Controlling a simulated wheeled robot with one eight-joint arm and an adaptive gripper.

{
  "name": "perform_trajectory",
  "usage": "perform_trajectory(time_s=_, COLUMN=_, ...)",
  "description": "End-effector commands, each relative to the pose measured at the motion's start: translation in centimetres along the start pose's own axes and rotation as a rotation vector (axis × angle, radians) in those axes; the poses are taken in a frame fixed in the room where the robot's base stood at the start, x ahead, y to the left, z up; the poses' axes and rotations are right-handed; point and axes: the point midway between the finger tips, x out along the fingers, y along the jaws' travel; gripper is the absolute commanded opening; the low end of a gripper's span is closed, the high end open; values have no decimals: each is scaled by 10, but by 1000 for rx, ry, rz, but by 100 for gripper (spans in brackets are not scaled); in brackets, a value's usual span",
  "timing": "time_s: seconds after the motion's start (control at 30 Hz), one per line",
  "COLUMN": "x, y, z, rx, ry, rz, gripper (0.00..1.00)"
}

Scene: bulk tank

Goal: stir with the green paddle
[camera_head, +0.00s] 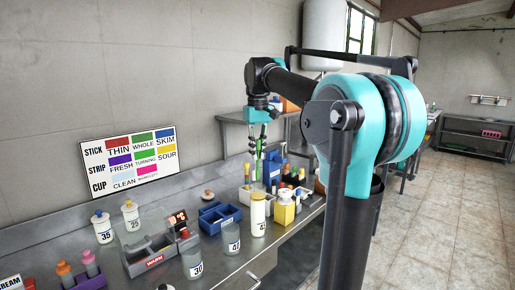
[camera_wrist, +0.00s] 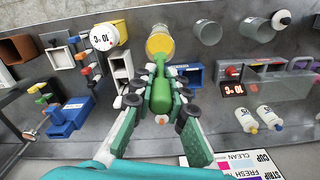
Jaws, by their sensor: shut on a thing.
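My gripper (camera_wrist: 160,115) is shut on the green paddle (camera_wrist: 160,92). In the head view my gripper (camera_head: 257,141) points down over the bench, with the green paddle hanging below it. A vessel with yellow contents (camera_wrist: 160,42) stands just beyond the paddle's thin end in the wrist view. In the head view what looks like the same vessel (camera_head: 258,215) is marked 42 and stands nearer the camera than the paddle. I cannot tell whether the paddle touches it. The paddle's tip is not clear in either view.
Clear jars marked 30 (camera_head: 193,263) and 40 (camera_head: 231,239) stand to the left. A yellow box (camera_head: 284,212) is close on the right. Blue holders (camera_head: 221,215) and several sticks crowd the bench. A colour chart (camera_head: 130,161) is on the wall.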

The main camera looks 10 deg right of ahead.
Motion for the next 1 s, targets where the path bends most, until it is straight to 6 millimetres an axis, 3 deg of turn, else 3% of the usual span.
perform_trajectory(time_s=1.0, x=55, y=0, z=0, rx=0, ry=0, rz=0, gripper=0)
